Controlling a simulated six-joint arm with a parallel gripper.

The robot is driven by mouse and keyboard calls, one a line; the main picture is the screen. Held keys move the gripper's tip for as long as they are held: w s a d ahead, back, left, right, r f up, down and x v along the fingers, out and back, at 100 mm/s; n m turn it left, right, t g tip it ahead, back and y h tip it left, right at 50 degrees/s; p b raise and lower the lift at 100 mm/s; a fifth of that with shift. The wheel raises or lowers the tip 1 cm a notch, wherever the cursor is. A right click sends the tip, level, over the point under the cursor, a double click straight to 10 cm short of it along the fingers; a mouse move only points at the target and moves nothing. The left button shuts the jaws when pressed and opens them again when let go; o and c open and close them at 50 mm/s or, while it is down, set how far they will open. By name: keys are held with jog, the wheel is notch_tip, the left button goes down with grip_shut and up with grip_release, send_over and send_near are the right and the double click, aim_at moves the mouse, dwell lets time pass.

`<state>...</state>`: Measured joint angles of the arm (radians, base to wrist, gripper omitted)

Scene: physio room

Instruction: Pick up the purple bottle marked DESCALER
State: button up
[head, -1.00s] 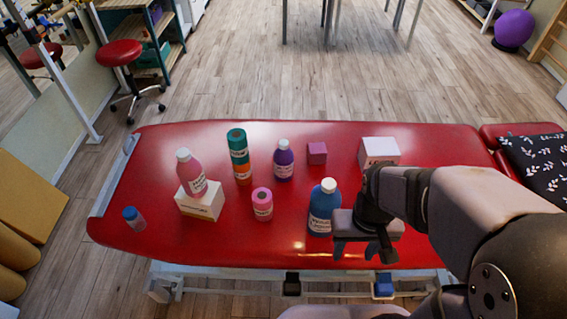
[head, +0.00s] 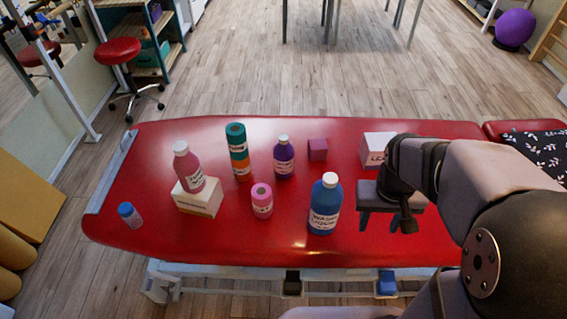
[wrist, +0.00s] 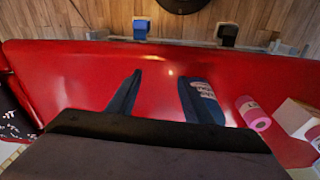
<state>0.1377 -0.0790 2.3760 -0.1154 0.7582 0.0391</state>
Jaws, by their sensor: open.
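The purple bottle (head: 284,160) stands upright on the red treatment table, with a white cap and a pale label too small to read surely. It is left of and behind my gripper (head: 386,222), with the blue bottle between them, nearer the front. My gripper is open, its fingers pointing down over the front right of the table, apart from the purple bottle. In the wrist view the open fingers (wrist: 160,80) show red table between them. The purple bottle is not seen in that view.
The blue bottle (head: 325,205) stands just left of my gripper. A small blue-capped bottle (head: 130,215) is far left.

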jog(key=w+d+m+t+h+b, duration=0.1)
jog(key=w+d+h+b, duration=0.1)
jog(key=w+d+b, duration=0.5)
jog(key=n+t+y, duration=0.4)
jog(key=t+y, duration=0.3)
jog(key=t, duration=0.6)
send_near(283, 143)
jog(key=w+a+r, duration=0.3)
jog(key=a+r, duration=0.1)
jog(key=f+m+t+h+b, duration=0.1)
jog(key=f+h, duration=0.1)
jog(key=f+m+t+h+b, duration=0.1)
jog(key=f+h+b, duration=0.1)
jog(key=f+m+t+h+b, duration=0.1)
jog(key=f+b, duration=0.1)
jog(key=shift+w+d+h, duration=0.3)
jog(key=shift+w+h, duration=0.1)
jog(key=shift+w+d+r, duration=0.1)
jog(key=shift+w, duration=0.15)
jog(key=shift+w+d+f+p, duration=0.1)
jog(key=shift+w+d+p, duration=0.1)
jog(key=shift+w, duration=0.95)
jog(key=shift+w+d+f+p, duration=0.1)
jog(key=shift+w+p, duration=0.1)
jog(key=shift+w, duration=0.9)
jog(key=shift+w+d+p, duration=0.1)
jog(key=shift+w+p, duration=0.1)
jog(key=shift+w, duration=0.95)
grip_shut()
